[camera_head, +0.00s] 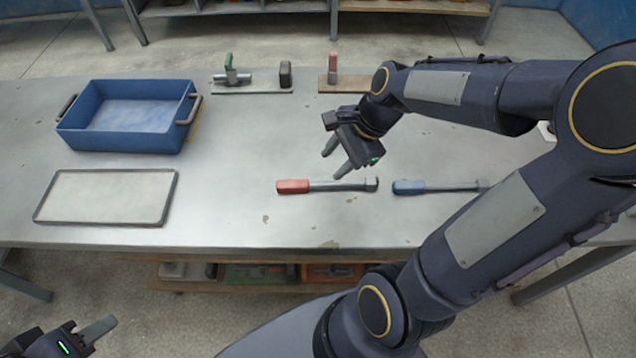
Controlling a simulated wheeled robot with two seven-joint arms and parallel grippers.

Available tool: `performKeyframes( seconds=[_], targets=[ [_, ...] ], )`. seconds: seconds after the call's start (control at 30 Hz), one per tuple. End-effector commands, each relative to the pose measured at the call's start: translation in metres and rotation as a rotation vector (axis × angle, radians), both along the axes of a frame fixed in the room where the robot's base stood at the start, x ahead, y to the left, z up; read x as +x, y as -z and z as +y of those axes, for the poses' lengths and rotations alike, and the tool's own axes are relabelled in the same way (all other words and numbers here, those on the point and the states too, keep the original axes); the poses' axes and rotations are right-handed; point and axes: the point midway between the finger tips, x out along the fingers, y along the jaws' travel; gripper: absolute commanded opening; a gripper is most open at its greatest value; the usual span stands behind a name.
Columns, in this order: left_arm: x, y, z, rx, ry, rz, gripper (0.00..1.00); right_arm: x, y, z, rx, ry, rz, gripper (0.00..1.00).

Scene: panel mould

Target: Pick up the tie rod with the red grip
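The tie rod with the red grip (293,187) lies flat on the grey metal table, its red end to the left and its metal end to the right. My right gripper (334,162) is open and empty just above and behind the rod, its fingers apart and pointing down-left. I see no contact with the rod. A tie rod with a blue grip (409,187) lies to its right, its right end close to my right arm. My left gripper (98,336) is at the bottom left, in front of the table; only part of it shows.
A blue bin (127,138) with side handles stands at the back left, with a pale framed tray (108,197) in front of it. A green-handled fixture (231,70) and a red-handled one (333,65) stand along the far edge. The table's middle is clear.

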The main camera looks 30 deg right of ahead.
Motion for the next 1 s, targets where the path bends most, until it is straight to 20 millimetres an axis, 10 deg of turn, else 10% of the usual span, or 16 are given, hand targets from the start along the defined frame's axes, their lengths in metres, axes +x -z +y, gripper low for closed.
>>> performKeyframes(
  seconds=[0.27, 1.0],
  targets=[
    [0.0, 0.009, 0.0, 0.0, 0.0, 0.0, 0.36, 0.028, 0.056, -0.026, 0.094, 0.405, 0.228, 0.4],
    [0.0, 0.019, 0.0, 0.0, 0.0, 0.0, 0.36, 0.037, 0.124, 0.0, 0.095, 0.414, 0.23, 0.4]
  ],
)
